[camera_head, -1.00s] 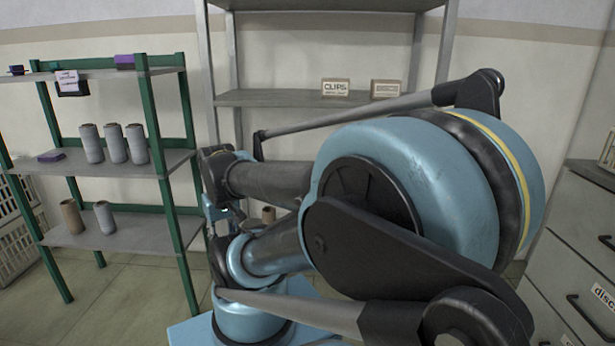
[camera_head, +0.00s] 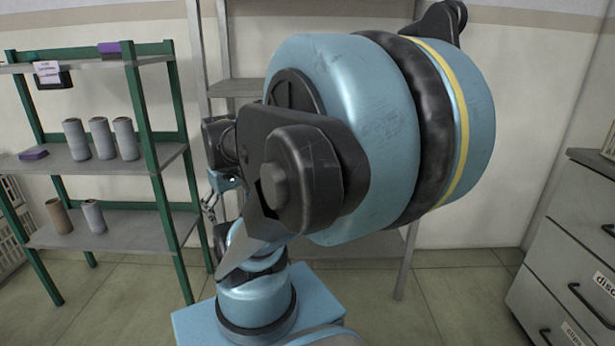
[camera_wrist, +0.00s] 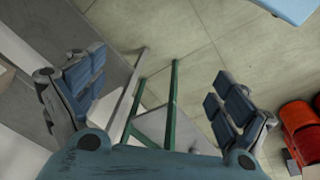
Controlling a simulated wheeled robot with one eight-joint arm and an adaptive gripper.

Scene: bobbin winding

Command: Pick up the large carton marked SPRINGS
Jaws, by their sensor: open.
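I cannot make out a carton marked SPRINGS in either current view. The grey shelf unit (camera_head: 232,88) at the back is largely hidden behind my arm in the head view, and whatever stands on its middle shelf there is covered. In the wrist view my gripper (camera_wrist: 155,98) is open, its two blue-padded fingers wide apart with nothing between them. Beyond them show the floor and the green posts of a rack (camera_wrist: 174,105). In the head view only a small part of the gripper shows, left of my arm near the green rack.
The green rack (camera_head: 150,145) at the left holds several grey cones (camera_head: 101,138), a brown cone (camera_head: 59,215) and purple boxes (camera_head: 33,153). A grey drawer cabinet (camera_head: 570,255) stands at the right. Red objects (camera_wrist: 300,125) show at the wrist view's right edge.

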